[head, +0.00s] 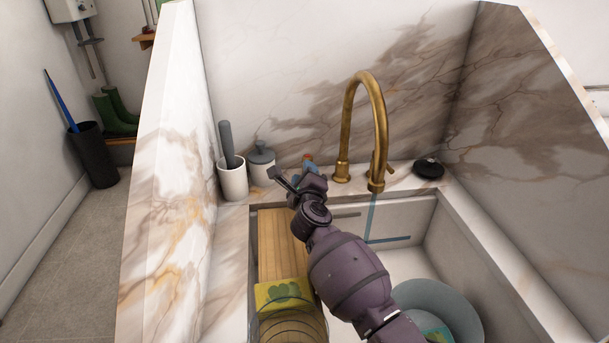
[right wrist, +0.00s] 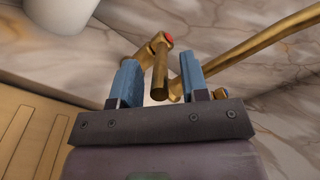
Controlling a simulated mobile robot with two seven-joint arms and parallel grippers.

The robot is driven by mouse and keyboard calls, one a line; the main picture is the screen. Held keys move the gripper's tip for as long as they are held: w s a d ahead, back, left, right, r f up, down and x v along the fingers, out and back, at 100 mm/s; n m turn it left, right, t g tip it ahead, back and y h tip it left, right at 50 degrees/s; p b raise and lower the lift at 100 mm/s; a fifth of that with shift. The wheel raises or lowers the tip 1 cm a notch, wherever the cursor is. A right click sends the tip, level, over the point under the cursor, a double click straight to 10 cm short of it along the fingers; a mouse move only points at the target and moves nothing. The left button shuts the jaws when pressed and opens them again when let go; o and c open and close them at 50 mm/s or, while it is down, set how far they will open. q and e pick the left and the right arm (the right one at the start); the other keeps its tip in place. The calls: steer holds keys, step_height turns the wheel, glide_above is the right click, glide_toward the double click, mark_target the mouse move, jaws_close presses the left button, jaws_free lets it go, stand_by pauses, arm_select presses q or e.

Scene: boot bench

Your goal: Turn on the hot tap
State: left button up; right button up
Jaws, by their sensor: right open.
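The brass tap (head: 380,110) stands behind the sink with a tall curved spout. A brass lever shows at its right side (head: 390,168). In the right wrist view, a brass handle (right wrist: 160,75) with a red dot on its top lies between the two blue fingers of my right gripper (right wrist: 155,85). The fingers are apart, with a gap on both sides of the handle. In the head view my right gripper (head: 303,168) is at the back ledge, left of the spout, and mostly hides this handle. My left gripper is not in view.
A white cup (head: 232,182) with a grey-handled tool and a grey-lidded jar (head: 261,165) stand left of my gripper. A black round item (head: 429,169) lies to the right. A wooden board (head: 282,245), a sponge (head: 283,294) and a grey bowl (head: 455,305) are at the sink.

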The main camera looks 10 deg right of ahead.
steer(key=shift+s+r, duration=0.15)
steer(key=shift+s, duration=0.45)
arm_select(q)
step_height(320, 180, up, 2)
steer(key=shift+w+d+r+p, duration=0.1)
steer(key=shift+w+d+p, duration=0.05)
steer(key=shift+p, duration=1.05)
arm_select(e)
steer(key=s, duration=0.6)
steer(key=shift+s, duration=0.15)
steer(key=shift+a, duration=0.1)
